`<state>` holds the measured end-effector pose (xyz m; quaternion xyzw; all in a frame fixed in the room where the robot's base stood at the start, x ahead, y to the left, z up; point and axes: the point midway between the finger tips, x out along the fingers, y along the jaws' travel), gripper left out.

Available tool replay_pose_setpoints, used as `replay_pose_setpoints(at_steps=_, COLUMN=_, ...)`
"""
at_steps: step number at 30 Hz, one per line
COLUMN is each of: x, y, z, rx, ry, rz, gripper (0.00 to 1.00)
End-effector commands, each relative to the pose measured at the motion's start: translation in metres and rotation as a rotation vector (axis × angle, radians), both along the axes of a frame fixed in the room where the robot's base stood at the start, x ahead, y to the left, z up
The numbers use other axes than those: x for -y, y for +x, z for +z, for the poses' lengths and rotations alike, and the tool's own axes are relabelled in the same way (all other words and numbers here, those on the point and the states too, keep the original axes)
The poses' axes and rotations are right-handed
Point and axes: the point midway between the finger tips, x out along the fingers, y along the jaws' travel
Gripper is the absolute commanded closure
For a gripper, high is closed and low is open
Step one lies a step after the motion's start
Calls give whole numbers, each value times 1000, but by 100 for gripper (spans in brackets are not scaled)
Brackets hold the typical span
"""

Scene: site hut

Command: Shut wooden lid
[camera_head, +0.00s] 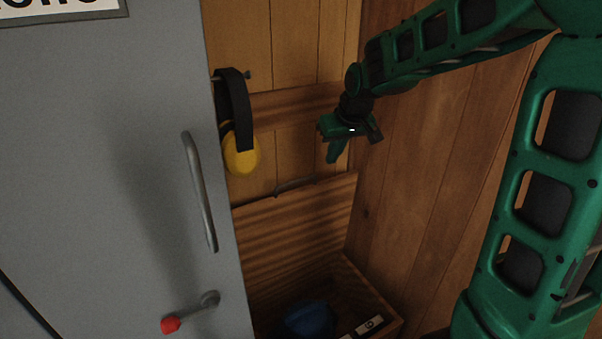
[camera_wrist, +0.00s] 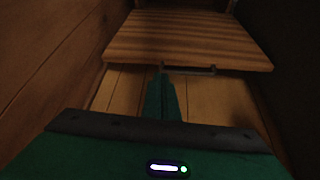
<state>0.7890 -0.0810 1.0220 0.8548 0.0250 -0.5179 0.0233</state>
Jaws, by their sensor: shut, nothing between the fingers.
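The wooden lid (camera_head: 300,228) stands raised, almost upright, at the back of an open wooden box (camera_head: 378,292). A thin dark handle (camera_head: 295,186) runs along the lid's upper edge. My gripper (camera_head: 333,158) is above the lid's top right corner, its fingers shut and empty. In the wrist view the lid (camera_wrist: 190,38) fills the upper middle, with its handle (camera_wrist: 190,70) on the near edge. My gripper's fingertips (camera_wrist: 161,74) appear close to the handle's left end there; I cannot tell whether they touch.
A blue object (camera_head: 308,317) and a labelled item (camera_head: 369,323) lie in the box. Yellow ear defenders (camera_head: 241,155) hang left of my gripper. A grey door (camera_head: 110,190) with a long handle (camera_head: 200,190) covers the left side. A plank wall (camera_head: 425,190) bounds the right.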

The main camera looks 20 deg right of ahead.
Motion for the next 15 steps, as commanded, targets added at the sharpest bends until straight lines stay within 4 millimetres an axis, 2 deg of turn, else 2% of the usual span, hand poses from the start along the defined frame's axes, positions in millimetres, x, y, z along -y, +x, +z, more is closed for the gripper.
replay_pose_setpoints(at_steps=1, x=-15, y=20, z=-1, rx=23, ry=5, rz=36, gripper=100)
replay_pose_setpoints(at_steps=3, x=-31, y=40, z=0, rx=55, ry=14, rz=74, gripper=100)
replay_pose_setpoints(at_steps=6, x=-47, y=59, z=1, rx=86, ry=24, rz=110, gripper=100)
replay_pose_setpoints(at_steps=11, x=-57, y=72, z=-2, rx=104, ry=30, rz=131, gripper=100)
replay_pose_setpoints(at_steps=15, x=-58, y=80, z=-15, rx=104, ry=30, rz=131, gripper=100)
